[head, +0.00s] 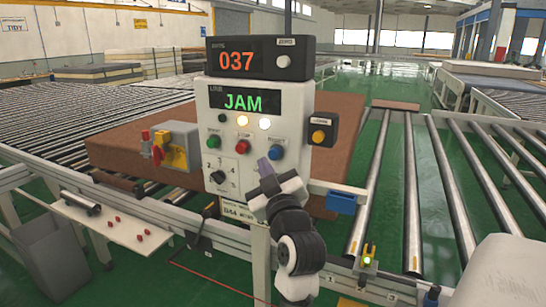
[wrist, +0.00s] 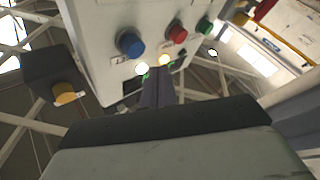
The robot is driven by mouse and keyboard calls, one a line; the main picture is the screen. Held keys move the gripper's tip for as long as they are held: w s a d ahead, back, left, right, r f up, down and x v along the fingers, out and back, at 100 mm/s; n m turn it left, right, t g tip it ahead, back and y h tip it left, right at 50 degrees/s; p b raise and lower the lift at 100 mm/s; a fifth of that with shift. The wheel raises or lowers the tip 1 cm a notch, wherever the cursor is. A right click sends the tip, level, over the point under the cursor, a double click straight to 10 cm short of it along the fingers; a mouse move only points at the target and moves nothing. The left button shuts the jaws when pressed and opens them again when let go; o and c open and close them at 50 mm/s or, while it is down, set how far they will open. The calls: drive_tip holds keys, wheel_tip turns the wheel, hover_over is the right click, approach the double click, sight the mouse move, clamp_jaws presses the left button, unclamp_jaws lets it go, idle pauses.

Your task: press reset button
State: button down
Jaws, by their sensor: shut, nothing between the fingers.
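The white control panel (head: 258,170) reads JAM in green on its display (head: 243,101). A row of green, red and blue buttons sits below it. The blue button (head: 275,152) is the rightmost, under a small label that looks like RESET; in the wrist view it shows at the upper left (wrist: 130,42). The red button (head: 242,146) is in the middle and the green button (head: 213,142) at left. My gripper (head: 264,164) is shut and empty, its tips just below and left of the blue button in the head view. The wrist view shows the tips (wrist: 158,82) apart from that button.
A black box with a yellow button (head: 318,136) sits on the panel's right side. A grey box with a red and yellow switch (head: 172,148) is at its left. A counter reading 037 (head: 237,62) tops it. A brown mattress (head: 120,145) lies behind on rollers.

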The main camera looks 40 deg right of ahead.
sight(270, 154)
drive_tip(key=shift+w+d, duration=0.3)
drive_tip(key=shift+d, duration=0.5)
drive_tip(key=shift+d, duration=0.1)
idle(1.4)
drive_tip(key=shift+w+d+b, duration=0.2)
drive_tip(key=shift+d+b, duration=0.1)
drive_tip(key=shift+b, duration=0.1)
drive_tip(key=shift+w+d, duration=0.3)
drive_tip(key=shift+d, duration=0.5)
idle(1.0)
drive_tip(key=shift+a, duration=0.15)
drive_tip(key=shift+s+a+f+b, duration=0.1)
drive_tip(key=shift+s+a+b, duration=0.3)
drive_tip(key=shift+a, duration=0.6)
drive_tip(key=shift+s+a, duration=0.1)
drive_tip(key=a, duration=0.1)
drive_tip(key=s+a, duration=0.1)
drive_tip(key=a, duration=0.1)
drive_tip(key=s+a, duration=0.1)
drive_tip(key=shift+a, duration=0.25)
